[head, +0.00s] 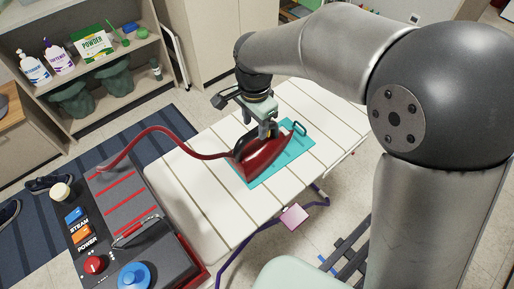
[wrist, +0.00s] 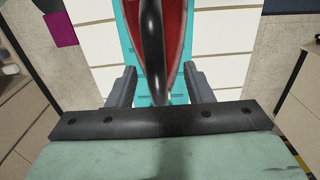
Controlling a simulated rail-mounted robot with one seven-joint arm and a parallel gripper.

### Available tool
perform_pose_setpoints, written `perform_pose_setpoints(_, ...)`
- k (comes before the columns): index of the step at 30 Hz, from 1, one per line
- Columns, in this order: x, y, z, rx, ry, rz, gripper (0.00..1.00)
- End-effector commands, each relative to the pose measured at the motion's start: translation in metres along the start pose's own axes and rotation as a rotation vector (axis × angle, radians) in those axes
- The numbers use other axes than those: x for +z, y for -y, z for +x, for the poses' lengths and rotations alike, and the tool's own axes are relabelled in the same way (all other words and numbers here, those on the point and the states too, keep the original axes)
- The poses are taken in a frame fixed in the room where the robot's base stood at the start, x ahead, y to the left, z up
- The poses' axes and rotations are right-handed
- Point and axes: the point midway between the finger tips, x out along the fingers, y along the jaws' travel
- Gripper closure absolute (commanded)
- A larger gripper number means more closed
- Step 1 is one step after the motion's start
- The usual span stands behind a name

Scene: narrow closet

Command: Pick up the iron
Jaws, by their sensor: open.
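The iron (head: 262,156) is red with a black handle and lies on a teal mat (head: 295,148) on the white slatted ironing board (head: 200,183). A red hose runs from it to the steam station at the lower left. My gripper (head: 266,128) is directly over the iron in the head view. In the wrist view my gripper (wrist: 160,88) is open, with one finger on each side of the black handle (wrist: 152,45). The red body (wrist: 175,30) shows beyond it.
The steam station (head: 130,222) with red and blue knobs stands beside the board at the lower left. Shelves (head: 92,78) with bottles and a powder box stand at the back left. The red hose (head: 165,135) arcs above the board. The board's lower part is clear.

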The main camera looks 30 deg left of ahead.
Motion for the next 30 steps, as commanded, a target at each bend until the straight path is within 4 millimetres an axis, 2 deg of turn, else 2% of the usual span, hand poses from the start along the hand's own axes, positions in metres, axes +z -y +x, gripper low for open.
perform_pose_setpoints(4,-0.001,-0.002,0.012,0.003,0.001,0.000,0.53)
perform_pose_setpoints(12,-0.003,-0.005,0.049,0.003,0.001,0.000,0.53)
perform_pose_setpoints(20,-0.003,-0.004,0.053,0.000,-0.001,0.000,0.53)
perform_pose_setpoints(21,-0.003,-0.004,0.053,0.000,-0.001,0.000,0.56)
perform_pose_setpoints(26,-0.003,-0.004,0.053,0.000,0.000,0.000,1.00)
perform_pose_setpoints(30,-0.003,-0.004,0.051,-0.003,-0.001,0.000,1.00)
